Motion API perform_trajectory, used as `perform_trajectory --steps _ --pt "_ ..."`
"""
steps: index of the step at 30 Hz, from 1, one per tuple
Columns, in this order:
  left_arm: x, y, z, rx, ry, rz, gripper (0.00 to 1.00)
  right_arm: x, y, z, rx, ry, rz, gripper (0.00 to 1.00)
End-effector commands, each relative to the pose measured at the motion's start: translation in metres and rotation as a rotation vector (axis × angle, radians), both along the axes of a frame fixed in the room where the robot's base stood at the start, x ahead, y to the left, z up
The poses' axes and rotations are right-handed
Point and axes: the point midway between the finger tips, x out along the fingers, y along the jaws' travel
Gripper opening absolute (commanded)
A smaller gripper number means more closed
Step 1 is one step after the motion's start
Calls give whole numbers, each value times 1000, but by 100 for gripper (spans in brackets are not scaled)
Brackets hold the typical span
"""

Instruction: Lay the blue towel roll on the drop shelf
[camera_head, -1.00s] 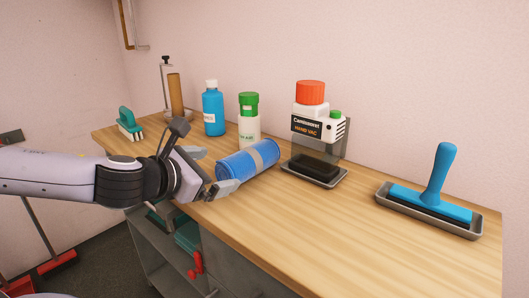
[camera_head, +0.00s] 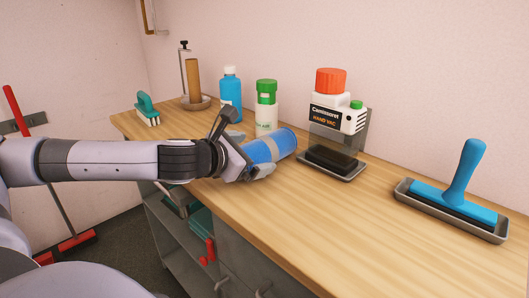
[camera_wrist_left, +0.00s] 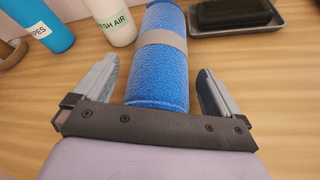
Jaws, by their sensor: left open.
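The blue towel roll (camera_head: 284,143), with a pale band around it, lies on its side on the wooden worktop (camera_head: 310,205). My left gripper (camera_head: 255,158) is at the roll's near left end. In the left wrist view, the roll (camera_wrist_left: 161,75) lies between the two open fingers of my left gripper (camera_wrist_left: 158,92), with a gap on each side. No drop shelf can be made out for certain; grey shelving (camera_head: 185,245) shows under the worktop. My right gripper is not in view.
A green-capped bottle (camera_head: 266,115) and a blue bottle (camera_head: 230,92) stand behind the roll. The front worktop is clear.

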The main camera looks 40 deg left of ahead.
Motion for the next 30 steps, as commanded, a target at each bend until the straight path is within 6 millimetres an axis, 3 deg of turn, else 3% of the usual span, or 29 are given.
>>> perform_trajectory --steps 12,13,18,21,26,30 --pt "10 0 -4 1 1 -1 98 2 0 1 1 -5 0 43" --pt "10 0 -4 1 1 -1 95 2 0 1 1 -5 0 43" --pt "10 0 -4 1 1 -1 40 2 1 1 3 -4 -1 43" --pt "10 0 -3 1 -1 -1 31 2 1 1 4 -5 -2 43" --pt "10 0 -3 1 -2 -1 31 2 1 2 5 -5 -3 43" --pt "11 1 9 0 -3 0 31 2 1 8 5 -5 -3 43"
